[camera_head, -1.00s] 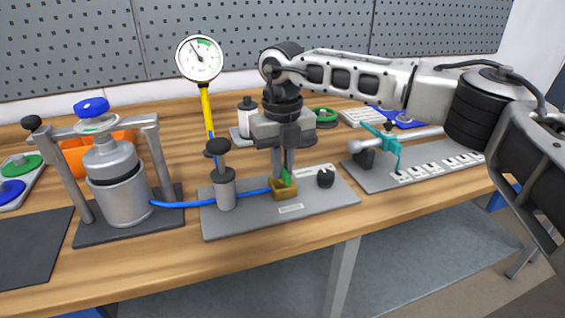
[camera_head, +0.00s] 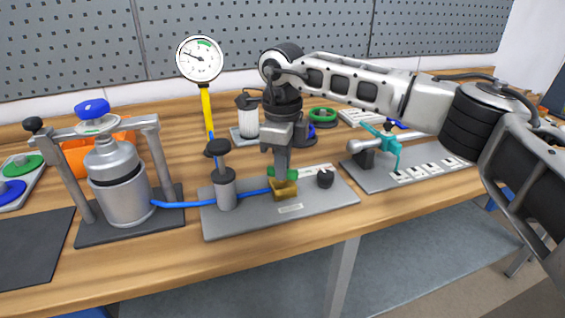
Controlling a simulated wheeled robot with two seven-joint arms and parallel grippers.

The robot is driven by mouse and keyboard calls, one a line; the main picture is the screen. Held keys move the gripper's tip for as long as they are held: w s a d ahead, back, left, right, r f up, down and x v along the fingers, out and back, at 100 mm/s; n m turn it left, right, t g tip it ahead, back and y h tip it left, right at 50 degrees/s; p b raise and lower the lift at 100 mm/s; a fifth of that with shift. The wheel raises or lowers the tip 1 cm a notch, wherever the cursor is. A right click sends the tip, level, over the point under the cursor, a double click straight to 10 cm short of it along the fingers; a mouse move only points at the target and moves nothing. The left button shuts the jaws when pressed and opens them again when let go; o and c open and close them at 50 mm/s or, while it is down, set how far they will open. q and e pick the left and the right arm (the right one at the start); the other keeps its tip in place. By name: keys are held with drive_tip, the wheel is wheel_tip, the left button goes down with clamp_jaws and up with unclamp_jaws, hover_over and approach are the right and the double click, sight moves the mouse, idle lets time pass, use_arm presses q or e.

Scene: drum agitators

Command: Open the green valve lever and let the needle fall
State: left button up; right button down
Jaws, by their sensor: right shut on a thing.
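The green valve lever (camera_head: 272,173) sits on the brass valve body (camera_head: 285,190), at the middle of the grey plate (camera_head: 245,222). My right gripper (camera_head: 281,174) points down from above and is shut on the lever, hiding much of it. The gauge (camera_head: 199,59) stands behind on a yellow stem (camera_head: 206,108). Its dark needle (camera_head: 193,55) points to the upper left, away from the green band. My left gripper is out of view.
A metal drum (camera_head: 122,190) in a clamp frame stands at left, joined by a blue hose (camera_head: 176,204) to a small grey cylinder (camera_head: 226,190) beside the valve. A black knob (camera_head: 325,179) is right of the valve. A teal handle (camera_head: 385,146) is on the right plate.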

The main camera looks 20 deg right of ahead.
drive_tip(key=n, duration=0.5)
drive_tip(key=shift+r+n, duration=0.1)
drive_tip(key=shift+n, duration=0.3)
idle(0.4)
drive_tip(key=c, duration=1.5)
unclamp_jaws()
wheel_tip(320, 180, up, 16)
drive_tip(key=shift+f, duration=0.1)
